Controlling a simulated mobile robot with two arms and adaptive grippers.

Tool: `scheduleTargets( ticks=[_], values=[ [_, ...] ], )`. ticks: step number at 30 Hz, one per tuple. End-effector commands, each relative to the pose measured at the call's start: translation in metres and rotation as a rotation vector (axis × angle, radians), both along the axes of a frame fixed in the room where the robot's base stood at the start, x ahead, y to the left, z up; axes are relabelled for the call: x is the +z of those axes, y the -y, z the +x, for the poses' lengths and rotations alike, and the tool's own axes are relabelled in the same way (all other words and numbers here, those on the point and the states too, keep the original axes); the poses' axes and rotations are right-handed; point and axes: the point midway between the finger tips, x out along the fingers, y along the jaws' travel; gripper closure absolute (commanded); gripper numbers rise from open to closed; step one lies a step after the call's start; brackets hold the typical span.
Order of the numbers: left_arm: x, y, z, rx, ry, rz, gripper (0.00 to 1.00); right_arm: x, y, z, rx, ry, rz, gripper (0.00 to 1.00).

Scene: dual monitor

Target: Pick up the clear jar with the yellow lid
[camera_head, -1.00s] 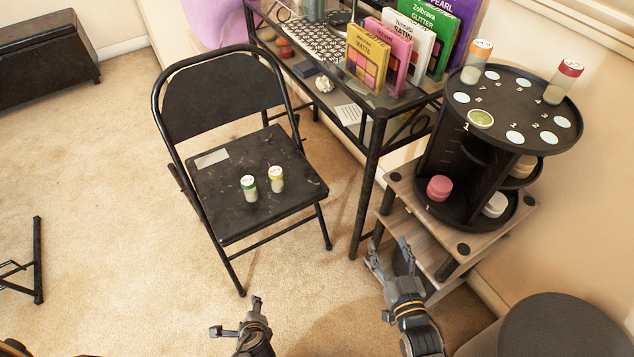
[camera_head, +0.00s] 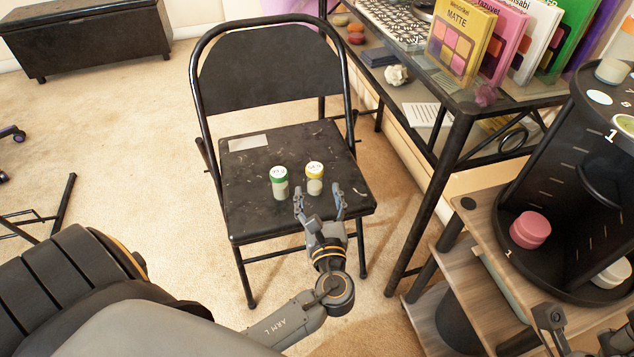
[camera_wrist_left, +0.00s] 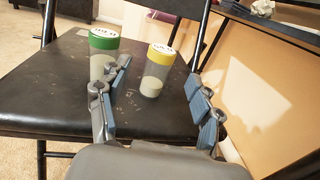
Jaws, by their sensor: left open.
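The clear jar with the yellow lid (camera_head: 314,186) stands upright on the black folding chair's seat (camera_head: 250,205), with pale contents in its lower part. A similar jar with a green lid (camera_head: 279,184) stands close to its left. My left gripper (camera_head: 319,192) is open and empty at the front of the seat, its fingers pointing toward the yellow-lid jar. In the left wrist view the yellow-lid jar (camera_wrist_left: 155,72) shows between the fingers, beyond their tips, and the left finger overlaps the green-lid jar (camera_wrist_left: 103,55). My right gripper (camera_head: 580,332) is partly in view at the lower right, fingers apart.
The chair's backrest (camera_head: 270,70) rises behind the jars. A glass desk (camera_head: 470,100) with boxes and a keyboard stands to the right. A black round rack (camera_head: 560,170) on a wooden shelf unit (camera_head: 490,215) stands at the right. Carpet (camera_head: 120,130) is open at the left.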

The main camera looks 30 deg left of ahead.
Motion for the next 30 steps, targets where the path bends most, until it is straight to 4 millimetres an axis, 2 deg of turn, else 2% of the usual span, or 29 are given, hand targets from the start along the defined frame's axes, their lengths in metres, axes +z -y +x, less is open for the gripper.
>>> scheduleTargets(
  ticks=[3, 8, 14, 19, 26, 27, 30],
  values=[
    [-0.001, -0.010, 0.012, -0.001, 0.002, 0.001, 0.35, -0.006, 0.000, 0.002, -0.001, -0.008, -0.003, 0.41],
    [-0.003, -0.017, 0.019, -0.001, 0.000, 0.000, 0.35, -0.010, 0.000, 0.002, -0.001, -0.009, -0.003, 0.41],
    [-0.011, -0.035, 0.042, -0.001, 0.002, 0.002, 0.35, -0.031, 0.000, 0.002, -0.001, -0.009, -0.003, 0.41],
    [-0.008, -0.046, 0.055, -0.002, -0.001, -0.001, 0.35, -0.029, -0.001, 0.004, -0.001, 0.002, -0.007, 0.41],
    [-0.006, -0.047, 0.057, -0.002, -0.002, -0.001, 0.35, -0.025, -0.001, 0.004, -0.001, 0.007, -0.008, 0.41],
    [-0.006, -0.047, 0.057, -0.002, -0.002, -0.001, 0.37, -0.025, -0.001, 0.004, -0.001, 0.008, -0.007, 0.41],
    [-0.006, -0.047, 0.056, -0.002, -0.002, -0.001, 0.57, -0.024, -0.001, 0.003, -0.001, 0.010, -0.007, 0.41]
  ],
)
